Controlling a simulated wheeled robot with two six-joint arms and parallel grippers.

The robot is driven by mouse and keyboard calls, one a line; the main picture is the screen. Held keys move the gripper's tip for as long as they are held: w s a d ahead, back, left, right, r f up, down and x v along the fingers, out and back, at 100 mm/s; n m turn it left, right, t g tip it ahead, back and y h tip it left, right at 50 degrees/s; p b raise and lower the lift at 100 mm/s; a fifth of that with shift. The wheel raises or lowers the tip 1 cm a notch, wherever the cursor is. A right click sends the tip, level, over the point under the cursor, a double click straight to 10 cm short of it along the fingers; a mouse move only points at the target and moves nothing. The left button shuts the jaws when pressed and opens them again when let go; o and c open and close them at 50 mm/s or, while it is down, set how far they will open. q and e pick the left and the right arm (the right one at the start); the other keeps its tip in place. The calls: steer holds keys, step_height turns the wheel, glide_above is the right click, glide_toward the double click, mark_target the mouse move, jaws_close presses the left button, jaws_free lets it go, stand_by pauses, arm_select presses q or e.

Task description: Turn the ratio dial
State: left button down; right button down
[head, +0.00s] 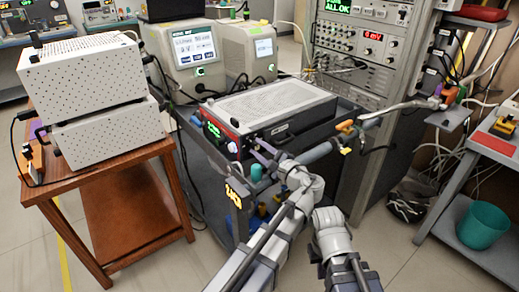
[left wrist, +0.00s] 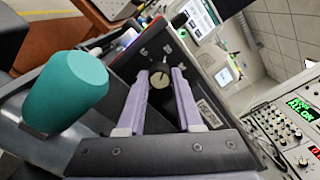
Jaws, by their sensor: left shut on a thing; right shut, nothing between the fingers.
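In the head view my left gripper (head: 262,147) reaches the front panel of the black and white instrument (head: 265,105) on the cart. The fingers hide the dial there. My right arm's links show at the lower middle of the head view, but I cannot make out its fingers.
A teal cylinder (left wrist: 65,92) stands close beside my left fingers; it also shows in the head view (head: 256,172). A wooden cart with white perforated boxes (head: 100,90) stands at left. An equipment rack (head: 370,45) rises behind at right. A teal bin (head: 482,225) is at far right.

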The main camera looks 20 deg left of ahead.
stand_by(0.4)
arm_select(q)
steer(key=c, duration=0.6)
jaws_free()
steer(key=shift+s, duration=0.15)
arm_select(e)
steer(key=shift+d, duration=0.1)
